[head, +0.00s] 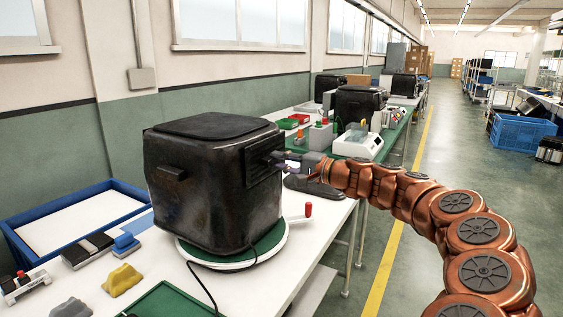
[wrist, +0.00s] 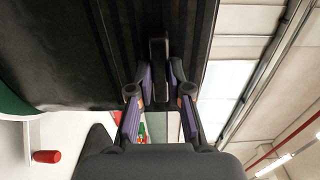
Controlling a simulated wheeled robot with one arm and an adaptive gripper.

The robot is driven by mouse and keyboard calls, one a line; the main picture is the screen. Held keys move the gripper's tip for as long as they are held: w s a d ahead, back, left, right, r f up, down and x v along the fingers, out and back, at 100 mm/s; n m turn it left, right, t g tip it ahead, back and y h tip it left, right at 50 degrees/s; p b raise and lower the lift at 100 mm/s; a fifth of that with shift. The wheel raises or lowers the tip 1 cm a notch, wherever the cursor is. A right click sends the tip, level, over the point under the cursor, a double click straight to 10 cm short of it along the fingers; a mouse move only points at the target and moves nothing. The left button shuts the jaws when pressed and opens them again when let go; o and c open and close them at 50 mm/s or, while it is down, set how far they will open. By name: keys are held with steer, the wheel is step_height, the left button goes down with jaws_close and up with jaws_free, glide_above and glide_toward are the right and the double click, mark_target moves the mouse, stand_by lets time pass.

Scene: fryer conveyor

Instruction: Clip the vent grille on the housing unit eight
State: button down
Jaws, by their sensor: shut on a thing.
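The black housing (head: 205,190), a boxy fryer body with a dark lid, stands on a round green-topped turntable (head: 245,256) on the near bench. The dark vent grille (head: 263,157) is at the upper part of the housing's right side; its ribbed face (wrist: 118,35) fills the upper middle of the wrist view. My gripper (head: 279,158) reaches in from the right. In the wrist view my gripper (wrist: 160,75) has its purple-padded fingers shut on a dark tab (wrist: 159,50) of the grille. Whether the grille sits flush is hidden. No unit number is legible.
A red-knobbed lever (head: 308,210) sticks out right of the turntable. A blue-rimmed tray (head: 110,184), small blocks and a green tray (head: 170,302) lie left and in front. A black cable crosses the bench front.

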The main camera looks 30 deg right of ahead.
steer(key=shift+w+a, duration=0.4)
steer(key=shift+w, duration=0.15)
stand_by(0.5)
steer(key=shift+v, duration=0.85)
stand_by(0.5)
stand_by(0.5)
step_height(320, 180, up, 12)
steer(key=p, duration=1.1)
steer(key=shift+p, duration=0.3)
steer(key=shift+d, duration=0.1)
